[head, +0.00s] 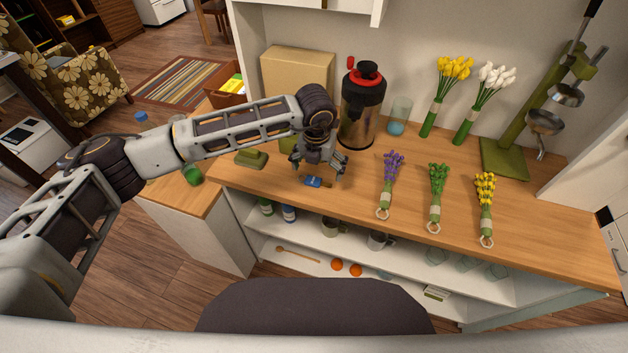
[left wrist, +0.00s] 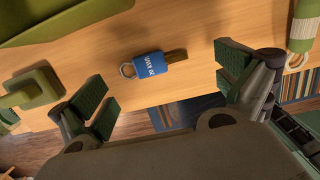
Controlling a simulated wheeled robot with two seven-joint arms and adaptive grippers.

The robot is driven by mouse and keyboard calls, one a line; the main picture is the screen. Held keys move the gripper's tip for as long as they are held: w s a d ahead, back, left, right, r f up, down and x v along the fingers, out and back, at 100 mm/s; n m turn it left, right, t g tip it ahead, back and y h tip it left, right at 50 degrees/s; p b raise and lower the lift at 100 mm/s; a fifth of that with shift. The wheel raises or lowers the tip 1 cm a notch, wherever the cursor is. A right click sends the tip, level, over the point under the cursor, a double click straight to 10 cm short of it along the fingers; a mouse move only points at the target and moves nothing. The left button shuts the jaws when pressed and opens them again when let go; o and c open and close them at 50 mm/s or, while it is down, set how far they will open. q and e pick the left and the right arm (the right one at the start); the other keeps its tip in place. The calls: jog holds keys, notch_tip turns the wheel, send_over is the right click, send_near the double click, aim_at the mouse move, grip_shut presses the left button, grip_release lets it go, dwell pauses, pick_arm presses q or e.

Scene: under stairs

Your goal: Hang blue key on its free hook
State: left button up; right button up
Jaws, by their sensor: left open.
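The blue key (head: 313,182) has a blue tag with white lettering and lies flat on the wooden counter (head: 400,170). In the left wrist view, the blue key (left wrist: 151,65) shows a metal ring at its left end and a brownish shaft at its right. My left gripper (head: 320,171) is over the counter, above the key. In the left wrist view my left gripper (left wrist: 165,88) is open, its two green-padded fingers wide apart, with the key lying beyond them and nothing held. I cannot make out a key hook in either view. My right gripper is not in view.
A dark flask (head: 362,108) stands just behind the gripper. A small green block (head: 250,159) is left of it. Flower bunches (head: 438,190) lie to the right. A green stand (head: 515,135) with hanging ladles is at the far right. Shelves are below the counter.

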aim_at(318, 182)
pick_arm(q)
jog(key=shift+f, duration=0.15)
jog(key=shift+f, duration=0.15)
jog(key=shift+s+f+p, duration=0.1)
jog(key=shift+f+p, duration=0.3)
jog(key=shift+f, duration=0.25)
notch_tip(318, 182, down, 3)
jog(key=shift+f+p, duration=0.1)
jog(key=shift+p, duration=0.3)
jog(key=shift+w+f, duration=0.15)
jog(key=shift+w, duration=0.05)
